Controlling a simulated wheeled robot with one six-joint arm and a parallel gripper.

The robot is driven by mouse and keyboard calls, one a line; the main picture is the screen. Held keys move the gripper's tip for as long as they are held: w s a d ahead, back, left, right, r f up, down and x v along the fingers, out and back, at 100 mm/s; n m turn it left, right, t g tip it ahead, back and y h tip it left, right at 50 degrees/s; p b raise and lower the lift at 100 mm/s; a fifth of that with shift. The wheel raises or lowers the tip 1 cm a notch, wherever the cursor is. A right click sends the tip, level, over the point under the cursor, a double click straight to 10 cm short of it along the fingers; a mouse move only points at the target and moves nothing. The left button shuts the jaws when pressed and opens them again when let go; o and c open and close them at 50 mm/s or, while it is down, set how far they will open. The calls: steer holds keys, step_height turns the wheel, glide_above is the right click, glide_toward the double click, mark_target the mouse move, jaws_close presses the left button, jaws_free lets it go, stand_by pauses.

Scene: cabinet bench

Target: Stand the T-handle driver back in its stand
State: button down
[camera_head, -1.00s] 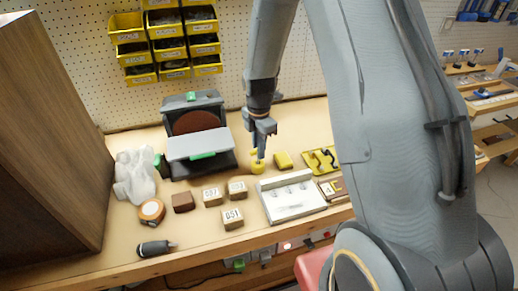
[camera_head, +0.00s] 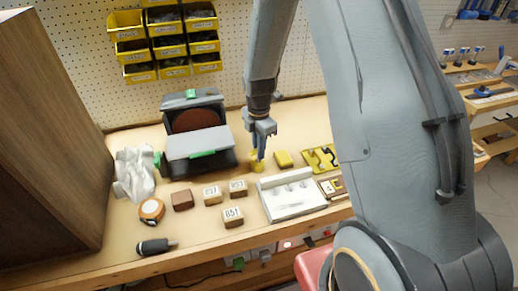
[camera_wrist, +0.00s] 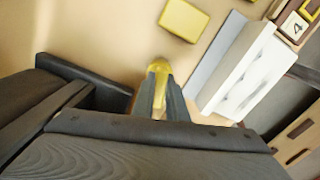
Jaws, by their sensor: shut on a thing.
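My gripper (camera_head: 258,155) points down over the bench and is shut on a yellow piece (camera_head: 254,165), which appears to be the T-handle driver. In the wrist view the yellow piece (camera_wrist: 159,78) sits between the two grey fingertips (camera_wrist: 160,92). Its lower part and shaft cannot be made out, nor whether it touches the bench. A pale block with a sloped face and several round marks (camera_head: 292,206) stands to the right of my gripper, and also shows in the wrist view (camera_wrist: 245,75). It may be the stand, but I cannot tell.
A yellow block (camera_head: 283,159) lies right of my gripper, with a yellow tray (camera_head: 320,158) beyond. A grey sander-like machine (camera_head: 197,140) stands left. Several numbered wooden blocks (camera_head: 233,217), a tape measure (camera_head: 151,210) and a dark-handled tool (camera_head: 155,246) lie nearer the front edge.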

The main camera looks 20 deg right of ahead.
steer(key=shift+f, duration=0.55)
stand_by(0.6)
steer(key=c, duration=1.4)
jaws_free()
steer(key=shift+c, duration=0.2)
steer(key=shift+r, duration=0.15)
steer(key=shift+r+p, duration=2.1)
steer(key=shift+r, duration=1.25)
